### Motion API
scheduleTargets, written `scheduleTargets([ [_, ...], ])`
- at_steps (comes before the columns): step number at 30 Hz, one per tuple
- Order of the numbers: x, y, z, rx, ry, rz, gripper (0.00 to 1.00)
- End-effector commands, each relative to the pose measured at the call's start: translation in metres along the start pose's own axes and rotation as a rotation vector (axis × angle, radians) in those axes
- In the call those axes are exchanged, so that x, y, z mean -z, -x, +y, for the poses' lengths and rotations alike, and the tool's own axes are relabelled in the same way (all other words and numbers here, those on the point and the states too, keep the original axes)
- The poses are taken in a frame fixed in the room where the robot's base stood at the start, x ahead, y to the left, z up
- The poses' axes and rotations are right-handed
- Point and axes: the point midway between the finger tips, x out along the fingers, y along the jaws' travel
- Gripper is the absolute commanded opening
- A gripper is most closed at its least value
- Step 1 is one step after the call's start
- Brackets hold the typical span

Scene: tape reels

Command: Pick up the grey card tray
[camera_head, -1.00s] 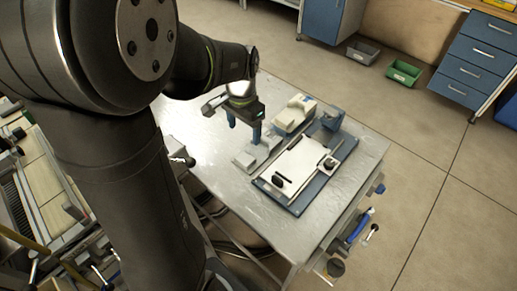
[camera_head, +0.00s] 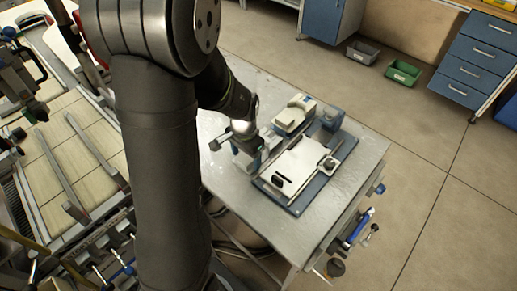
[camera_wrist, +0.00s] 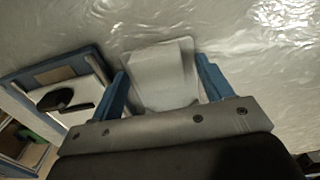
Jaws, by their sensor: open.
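The grey card tray (camera_wrist: 160,62) is a pale grey, low piece on the metal table. In the wrist view it lies between the two blue fingers of my gripper (camera_wrist: 161,72), and its near end is partly hidden by the gripper body. The fingers are apart, one on each side; I cannot tell whether they touch it. In the head view my gripper (camera_head: 250,152) is low over the table's left part and hides most of the tray.
A blue-based device with a white plate (camera_head: 300,165) stands close to the right of the tray. A cream and grey device (camera_head: 293,116) and a blue-grey block (camera_head: 332,118) stand behind. The metal table (camera_head: 240,195) is bare at the front left.

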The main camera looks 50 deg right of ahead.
Motion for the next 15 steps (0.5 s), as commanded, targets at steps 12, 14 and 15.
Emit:
scheduleTargets([
  [12,0.0003,0.0006,-0.0002,0.0,0.0,0.001,0.22],
  [14,0.0003,0.0007,-0.0002,0.001,0.0,0.001,0.19],
  [15,0.0003,0.0007,-0.0002,0.001,0.0,0.001,0.19],
])
